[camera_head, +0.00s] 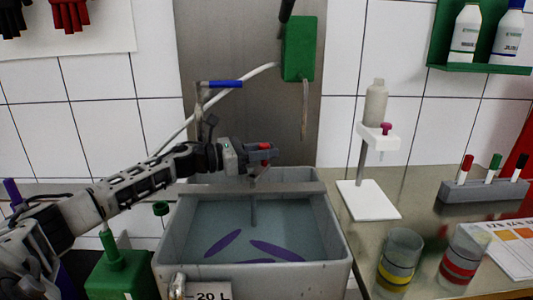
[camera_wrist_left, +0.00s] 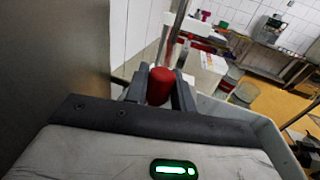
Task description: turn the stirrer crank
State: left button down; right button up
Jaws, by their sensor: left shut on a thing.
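The stirrer stands in a grey vat (camera_head: 342,240) of bluish liquid. Its shaft (camera_head: 253,208) goes down through a grey crossbar (camera_head: 215,188), and purple paddles (camera_head: 278,250) show in the liquid. The crank's red knob (camera_head: 265,147) is at the tip of my left gripper (camera_head: 262,152), above the crossbar. In the left wrist view the red knob (camera_wrist_left: 160,86) sits between the two fingers of my left gripper (camera_wrist_left: 160,84), which are shut on it. The crank arm below is mostly hidden by the gripper. My right gripper is not in view.
A steel panel with a green box (camera_head: 299,48) and hose is behind the vat. A white stand with a bottle (camera_head: 376,102), two banded jars (camera_head: 398,262) and a pen rack (camera_head: 485,188) stand on the right counter. A green container (camera_head: 122,275) is left of the vat.

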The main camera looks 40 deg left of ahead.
pick_arm(q)
jog(key=c, duration=1.2)
grip_release()
